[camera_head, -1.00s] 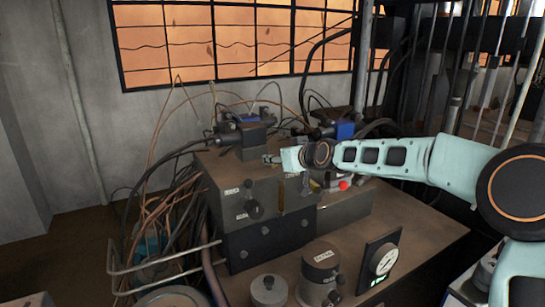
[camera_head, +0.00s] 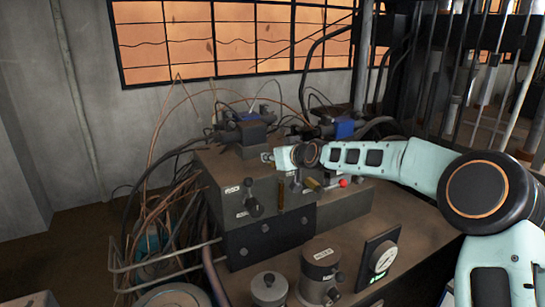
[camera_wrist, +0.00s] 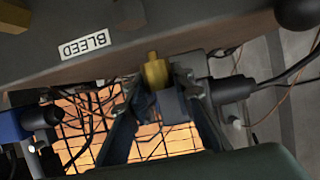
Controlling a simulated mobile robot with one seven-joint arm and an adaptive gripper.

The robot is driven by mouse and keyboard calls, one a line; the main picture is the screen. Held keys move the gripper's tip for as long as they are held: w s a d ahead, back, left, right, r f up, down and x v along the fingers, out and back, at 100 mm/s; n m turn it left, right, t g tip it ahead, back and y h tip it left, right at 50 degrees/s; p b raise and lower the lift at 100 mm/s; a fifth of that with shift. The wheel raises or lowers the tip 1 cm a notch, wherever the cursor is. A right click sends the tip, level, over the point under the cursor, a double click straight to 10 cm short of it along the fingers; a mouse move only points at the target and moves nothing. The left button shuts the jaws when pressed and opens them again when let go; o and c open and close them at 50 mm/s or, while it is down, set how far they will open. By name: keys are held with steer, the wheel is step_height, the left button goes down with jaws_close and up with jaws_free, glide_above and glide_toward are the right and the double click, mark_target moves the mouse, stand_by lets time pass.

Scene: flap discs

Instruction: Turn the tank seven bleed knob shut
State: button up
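My gripper (camera_head: 268,157) is over the top of a dark valve box (camera_head: 230,190). In the wrist view its fingers (camera_wrist: 160,85) stand apart, one on each side of a brass fitting (camera_wrist: 154,72); I cannot tell whether they touch it. A white label reading BLEED (camera_wrist: 84,44) is on the box beside it, with a dark knob (camera_wrist: 130,12) near the top edge. In the head view a black knob (camera_head: 254,207) and a brass piece (camera_head: 281,197) are on the box's front. No tank number is legible, so I cannot tell which knob is tank seven's.
A red knob (camera_head: 343,183) is right of the gripper. Cables (camera_head: 165,205) hang on the left. Blue-capped units (camera_head: 345,130) with hoses stand behind.

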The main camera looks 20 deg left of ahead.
jaws_close()
steer(key=shift+s+a+f+m+h+b, duration=0.2)
steer(key=shift+s+f+m+h+b, duration=0.1)
steer(key=shift+f+b, duration=0.2)
steer(key=shift+w+d+m+t, duration=0.1)
steer(key=shift+m+t, duration=0.2)
steer(key=shift+w+d+r+h+b, duration=0.1)
steer(key=shift+r+h+b, duration=0.1)
steer(key=shift+h+b, duration=0.1)
steer(key=o, duration=0.9)
jaws_free()
steer(key=shift+r, duration=0.25)
steer(key=shift+d+r, duration=0.1)
steer(key=shift+d, duration=0.05)
steer(key=v, duration=1.1)
steer(key=shift+s, duration=0.45)
